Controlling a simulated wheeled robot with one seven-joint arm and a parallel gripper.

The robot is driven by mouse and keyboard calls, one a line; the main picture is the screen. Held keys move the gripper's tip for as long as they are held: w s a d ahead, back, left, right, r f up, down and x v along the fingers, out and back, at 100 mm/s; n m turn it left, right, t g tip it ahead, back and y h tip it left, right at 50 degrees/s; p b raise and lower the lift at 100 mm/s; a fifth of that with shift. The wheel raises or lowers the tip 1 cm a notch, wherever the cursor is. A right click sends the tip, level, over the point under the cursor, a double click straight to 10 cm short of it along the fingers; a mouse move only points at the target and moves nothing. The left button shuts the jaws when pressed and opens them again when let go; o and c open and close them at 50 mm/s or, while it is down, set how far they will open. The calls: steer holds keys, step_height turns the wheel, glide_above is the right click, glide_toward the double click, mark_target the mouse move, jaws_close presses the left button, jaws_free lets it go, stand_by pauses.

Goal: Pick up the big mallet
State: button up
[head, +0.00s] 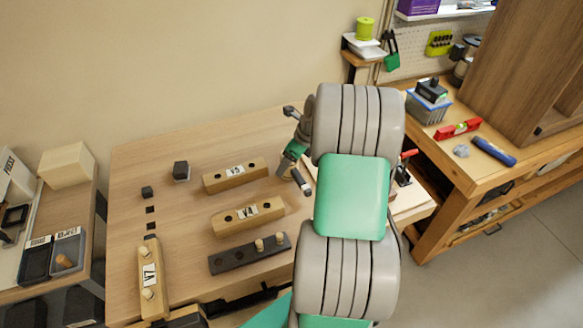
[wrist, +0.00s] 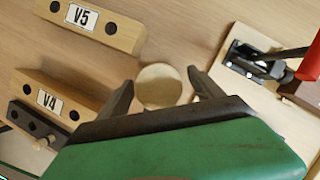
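My gripper (head: 296,172) is over the right part of the wooden bench, mostly beside my own arm in the head view. In the wrist view my gripper (wrist: 161,80) is open, with one finger on each side of a round pale wooden piece (wrist: 159,87). Thin gaps show between the piece and the fingers. It is seen end-on, so I cannot tell whether it is the big mallet; no whole mallet shape shows in either view. In the head view my arm and gripper hide most of that spot.
Wooden blocks V5 (head: 235,175) and V4 (head: 247,216), a dark pegged block (head: 249,254) and block V7 (head: 152,278) lie left of my gripper. Two dark cubes (head: 181,171) (head: 147,192) stand farther left. A red-handled clamp (wrist: 290,65) is close on the right.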

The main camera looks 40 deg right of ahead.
steer(key=c, duration=1.6)
steer(key=shift+o, duration=0.2)
steer(key=shift+r, duration=0.15)
steer(key=shift+r, duration=0.3)
step_height(320, 180, up, 3)
steer(key=shift+d+f+b, duration=0.1)
steer(key=shift+f+b, duration=0.1)
steer(key=shift+b, duration=0.2)
steer(key=s+d+r, duration=0.2)
steer(key=s+r, duration=0.7)
steer(key=s, duration=0.4)
steer(key=shift+s+d+r, duration=0.15)
steer(key=shift+s+r, duration=0.15)
steer(key=shift+s, duration=0.1)
